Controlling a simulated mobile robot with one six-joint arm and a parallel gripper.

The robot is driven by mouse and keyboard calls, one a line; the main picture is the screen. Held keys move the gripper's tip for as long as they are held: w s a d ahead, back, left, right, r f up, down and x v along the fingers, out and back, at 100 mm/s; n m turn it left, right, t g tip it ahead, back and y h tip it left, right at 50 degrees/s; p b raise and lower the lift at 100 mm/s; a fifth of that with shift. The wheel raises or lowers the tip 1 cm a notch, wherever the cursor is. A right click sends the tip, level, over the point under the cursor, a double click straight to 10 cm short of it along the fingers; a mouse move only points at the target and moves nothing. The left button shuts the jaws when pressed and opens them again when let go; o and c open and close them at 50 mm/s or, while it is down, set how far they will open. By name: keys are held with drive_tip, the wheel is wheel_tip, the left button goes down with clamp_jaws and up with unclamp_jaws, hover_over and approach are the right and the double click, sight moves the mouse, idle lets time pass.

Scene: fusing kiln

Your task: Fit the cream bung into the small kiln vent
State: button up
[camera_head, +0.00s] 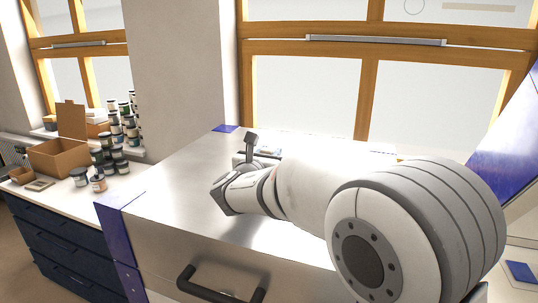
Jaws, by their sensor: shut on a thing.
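The kiln (170,190) is a large box with a shiny metal lid, blue corner trim and a dark front handle. My gripper (256,154) is at the end of my arm, low over the far middle of the lid. It is mostly hidden behind my own wrist, and only dark and grey parts of it show. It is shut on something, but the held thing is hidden. I cannot make out the cream bung or the small vent. Whether the gripper touches the lid is unclear.
A dark handle (222,290) sticks out from the kiln's front. At left, a drawer cabinet (60,235) bears an open cardboard box (55,155) and several jars (108,160). Windows stand behind the kiln. The lid's left part is clear.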

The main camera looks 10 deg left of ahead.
drive_tip(key=shift+f+b, duration=1.1)
drive_tip(key=shift+f, duration=0.05)
drive_tip(key=o, duration=1.1)
drive_tip(key=shift+c, duration=0.2)
drive_tip(key=shift+f, duration=0.1)
drive_tip(key=shift+s+a+b, duration=0.15)
drive_tip(key=shift+s+a, duration=0.05)
drive_tip(key=shift+s, duration=1.1)
drive_tip(key=shift+s+a+b, duration=0.15)
drive_tip(key=shift+s+b, duration=0.05)
drive_tip(key=shift+s, duration=1.1)
drive_tip(key=shift+s+a+b, duration=0.15)
drive_tip(key=shift+s+a, duration=0.05)
drive_tip(key=shift+s, duration=1.1)
